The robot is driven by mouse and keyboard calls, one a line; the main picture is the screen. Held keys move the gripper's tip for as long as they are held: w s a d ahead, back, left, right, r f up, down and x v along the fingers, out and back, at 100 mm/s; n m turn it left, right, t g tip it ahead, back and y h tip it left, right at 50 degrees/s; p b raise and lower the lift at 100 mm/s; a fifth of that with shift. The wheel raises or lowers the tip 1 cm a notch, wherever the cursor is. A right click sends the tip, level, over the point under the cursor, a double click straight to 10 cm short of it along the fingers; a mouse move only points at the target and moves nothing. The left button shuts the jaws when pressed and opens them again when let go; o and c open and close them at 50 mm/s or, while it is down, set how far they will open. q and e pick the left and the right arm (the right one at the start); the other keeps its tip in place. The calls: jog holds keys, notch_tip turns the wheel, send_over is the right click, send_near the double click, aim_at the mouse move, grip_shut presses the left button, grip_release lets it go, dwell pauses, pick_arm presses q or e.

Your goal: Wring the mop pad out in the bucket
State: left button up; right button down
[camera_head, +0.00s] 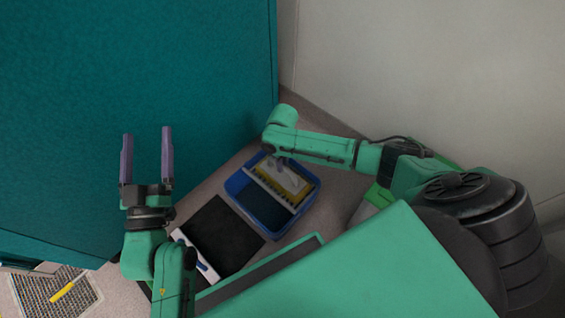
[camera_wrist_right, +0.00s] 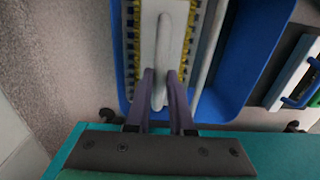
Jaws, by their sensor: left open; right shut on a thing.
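The blue bucket (camera_head: 243,207) stands on the floor near the middle of the head view; its wall also shows in the right wrist view (camera_wrist_right: 262,60). The yellow mop pad (camera_head: 294,184) lies in the upper right half of the bucket, under a white plate with a pale handle (camera_wrist_right: 165,45). Its yellow edges show on both sides of the plate in the wrist view. My right gripper (camera_wrist_right: 161,85) is shut on this handle from above. My left gripper (camera_head: 147,140) is open and empty, in front of the teal cabinet, left of the bucket.
A dark flat panel (camera_head: 222,236) with a white edge and blue handle lies left of the bucket. The teal cabinet (camera_head: 140,70) fills the upper left; a pale wall (camera_head: 430,80) is at right. A yellow-handled tool (camera_head: 68,285) lies on a speckled mat at lower left.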

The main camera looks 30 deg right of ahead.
pick_arm(q)
jog(key=shift+r+p, duration=2.9)
dwell(4.6)
